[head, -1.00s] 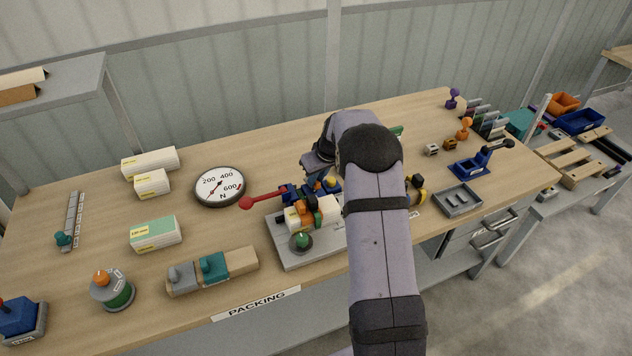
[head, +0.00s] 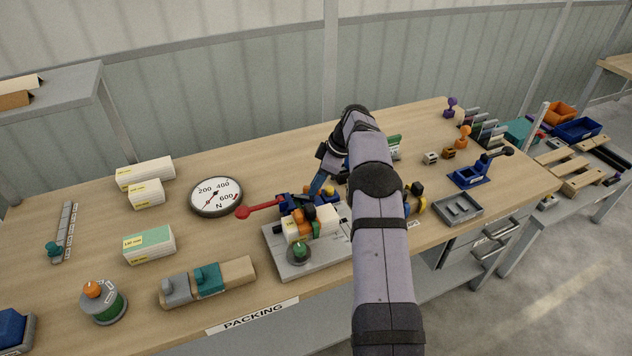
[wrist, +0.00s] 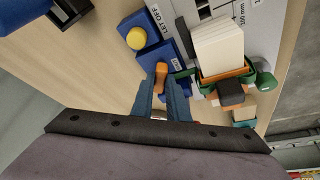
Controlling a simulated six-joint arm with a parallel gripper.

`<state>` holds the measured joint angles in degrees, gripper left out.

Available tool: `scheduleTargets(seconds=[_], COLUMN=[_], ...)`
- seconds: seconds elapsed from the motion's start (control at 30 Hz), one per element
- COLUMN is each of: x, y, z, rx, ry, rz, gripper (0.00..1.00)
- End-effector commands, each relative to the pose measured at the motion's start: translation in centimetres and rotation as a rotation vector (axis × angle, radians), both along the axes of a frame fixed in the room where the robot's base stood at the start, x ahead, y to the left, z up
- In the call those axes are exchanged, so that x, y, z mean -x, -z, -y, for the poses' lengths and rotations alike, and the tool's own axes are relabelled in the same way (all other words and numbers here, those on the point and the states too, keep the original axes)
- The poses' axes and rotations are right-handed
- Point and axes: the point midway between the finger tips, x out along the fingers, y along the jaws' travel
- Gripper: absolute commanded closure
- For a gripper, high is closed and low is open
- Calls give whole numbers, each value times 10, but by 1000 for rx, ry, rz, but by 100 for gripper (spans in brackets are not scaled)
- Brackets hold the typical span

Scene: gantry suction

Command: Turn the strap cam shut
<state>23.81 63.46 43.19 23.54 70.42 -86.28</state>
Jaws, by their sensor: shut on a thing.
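My gripper (wrist: 161,92) is shut on a small orange lever (wrist: 161,72), which appears to be the strap cam's, in the wrist view. The lever stands at a blue block (wrist: 155,58) beside a white carton (wrist: 216,42). Green and orange parts lie against the carton's near end. In the head view the carton lies on a grey base plate (head: 290,267), and my blue fingers (head: 319,184) reach down behind it. My arm covers the plate's right side. The cam's exact angle cannot be told.
A red-knobbed handle (head: 258,208) sticks out left of the fixture, near a round dial (head: 216,197) marked N. A yellow button (wrist: 136,38) sits close to my fingers in the wrist view. Cartons (head: 149,245) stand to the left. The bench behind the dial is clear.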

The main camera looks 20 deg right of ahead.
Motion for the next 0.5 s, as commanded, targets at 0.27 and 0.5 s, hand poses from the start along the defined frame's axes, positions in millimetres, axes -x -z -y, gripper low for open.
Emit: scheduleTargets(seconds=[0.27,0.5], x=[-1,-1], y=[-1,-1], z=[1,1], rx=[1,3], ry=[-79,-97], rz=[0,1], gripper=[100,100])
